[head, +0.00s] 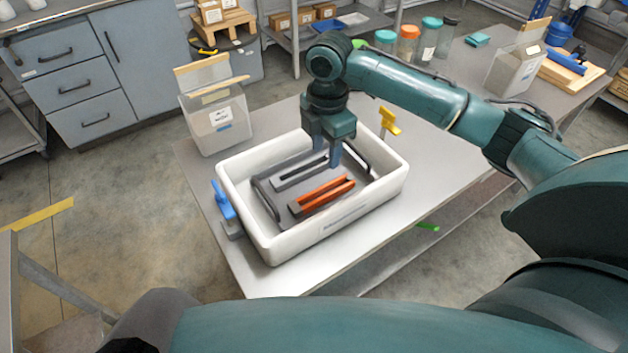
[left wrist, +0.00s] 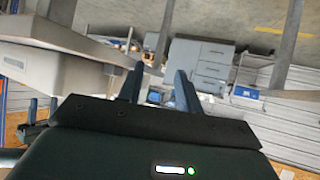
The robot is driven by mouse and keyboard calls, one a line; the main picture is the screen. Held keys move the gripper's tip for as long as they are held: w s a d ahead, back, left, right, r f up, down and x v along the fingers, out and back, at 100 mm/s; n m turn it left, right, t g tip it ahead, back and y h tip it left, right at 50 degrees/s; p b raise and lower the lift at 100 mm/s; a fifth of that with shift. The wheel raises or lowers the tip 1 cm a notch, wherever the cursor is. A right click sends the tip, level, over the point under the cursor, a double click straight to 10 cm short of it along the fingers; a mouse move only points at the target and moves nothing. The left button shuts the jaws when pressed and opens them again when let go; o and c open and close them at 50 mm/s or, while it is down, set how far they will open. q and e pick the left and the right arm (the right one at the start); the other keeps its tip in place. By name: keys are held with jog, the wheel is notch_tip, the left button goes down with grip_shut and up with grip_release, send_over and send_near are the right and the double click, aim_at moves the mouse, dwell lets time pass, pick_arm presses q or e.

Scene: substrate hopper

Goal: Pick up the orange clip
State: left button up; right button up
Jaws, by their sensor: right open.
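The orange clip (head: 326,193) is a long, narrow piece lying inside the white bin (head: 345,228), in its front half. A dark grey clip of similar shape (head: 300,174) lies behind it. My right gripper (head: 322,152) points down over the bin, above and behind the orange clip. Its fingers are apart and hold nothing that I can see. My left gripper shows only in the left wrist view (left wrist: 160,80), with its two fingers apart and nothing visible between them. It is away from the clip.
The bin stands on a grey table (head: 440,165). A clear container (head: 215,118) stands behind it at left. A blue clamp (head: 222,201) and a yellow one (head: 389,121) are beside the bin. Jars (head: 408,44) stand farther back. The bin walls surround the clip.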

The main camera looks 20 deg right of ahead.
send_over(323, 189)
jog(key=s, duration=0.1)
notch_tip(323, 189, down, 7)
jog(key=shift+s+r, duration=0.1)
jog(key=shift+a+f, duration=0.2)
jog(key=shift+f, duration=2.65)
jog(key=shift+c, duration=0.4)
jog(key=c, duration=0.6)
